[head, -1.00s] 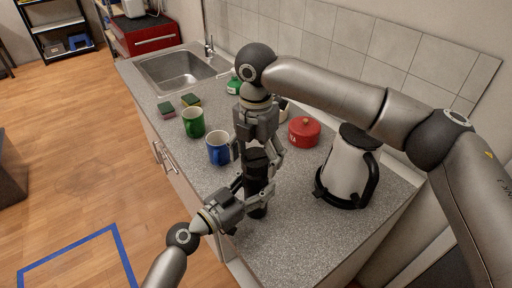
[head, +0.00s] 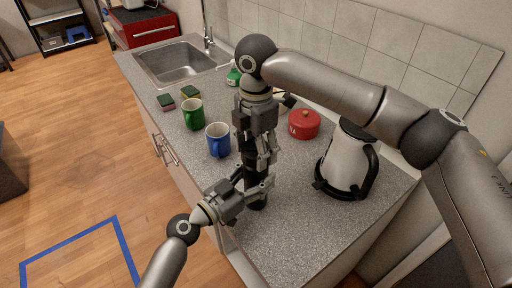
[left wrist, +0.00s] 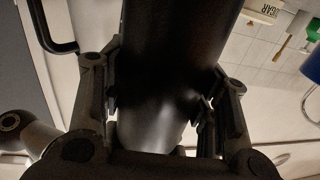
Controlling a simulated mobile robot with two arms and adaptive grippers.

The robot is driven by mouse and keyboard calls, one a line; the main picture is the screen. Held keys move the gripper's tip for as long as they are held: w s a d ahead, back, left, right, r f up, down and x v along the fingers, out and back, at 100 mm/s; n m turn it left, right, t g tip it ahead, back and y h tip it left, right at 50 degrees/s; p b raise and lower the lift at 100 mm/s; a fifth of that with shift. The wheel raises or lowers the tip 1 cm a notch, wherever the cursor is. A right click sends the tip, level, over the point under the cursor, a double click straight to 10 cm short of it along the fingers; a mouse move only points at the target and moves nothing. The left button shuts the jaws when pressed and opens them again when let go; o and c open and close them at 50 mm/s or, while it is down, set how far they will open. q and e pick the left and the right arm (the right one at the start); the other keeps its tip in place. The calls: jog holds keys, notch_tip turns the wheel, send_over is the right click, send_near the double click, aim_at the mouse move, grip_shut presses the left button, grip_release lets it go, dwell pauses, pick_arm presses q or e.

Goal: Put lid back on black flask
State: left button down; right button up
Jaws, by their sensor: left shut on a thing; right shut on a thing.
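The black flask (head: 257,203) stands upright on the grey speckled counter. Its dark body fills the middle of the left wrist view (left wrist: 178,50). My left gripper (head: 255,187) comes in from the lower left and is shut around the flask's body, with a finger on each side. My right gripper (head: 257,160) points straight down above the left one, in line with the flask. It is shut at the flask's top, where the black lid sits between its fingers. The lid is mostly hidden, so I cannot tell how it is seated.
A white and black kettle (head: 347,160) stands close on the right. A red pot (head: 304,125) is behind. A blue mug (head: 218,140) and a green mug (head: 193,115) stand to the left, with sponges (head: 166,102) and the sink (head: 178,64) beyond. The front counter is clear.

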jog(key=m, duration=1.2)
jog(key=shift+m, duration=0.3)
jog(key=m, duration=0.5)
jog(key=shift+f, duration=0.1)
jog(key=m, duration=0.6)
jog(key=o, duration=1.2)
notch_tip(320, 180, up, 12)
